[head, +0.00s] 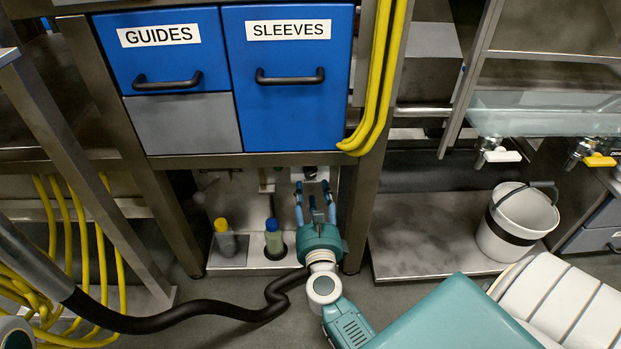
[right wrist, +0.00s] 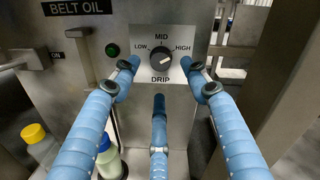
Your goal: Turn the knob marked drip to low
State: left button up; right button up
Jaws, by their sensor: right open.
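The knob marked DRIP (right wrist: 161,61) is a black round dial on a pale plate (right wrist: 144,61) with LOW at left, MID at top and HIGH at right. Its light mark seems to point up and right, toward HIGH. My right gripper (right wrist: 162,78) is open, its blue fingers spread to the left, right and below the knob, with nothing between them. I cannot tell whether any fingertip touches the plate. My left gripper is not in view.
A BELT OIL label (right wrist: 77,8), a green button (right wrist: 113,50) and a lever handle (right wrist: 24,60) are left of the knob. Bottles with yellow (head: 222,226) and blue (head: 272,226) caps stand below. A steel post (head: 365,215) is close right of my gripper. A black hose (head: 200,312) crosses the floor.

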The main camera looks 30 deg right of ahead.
aim_at(310, 175)
jog(key=x, duration=0.6)
jog(key=shift+w+d+b, duration=0.1)
jog(key=shift+w+b, duration=0.05)
jog(key=shift+b, duration=0.25)
jog(key=shift+c, duration=0.5)
jog(key=c, duration=1.1)
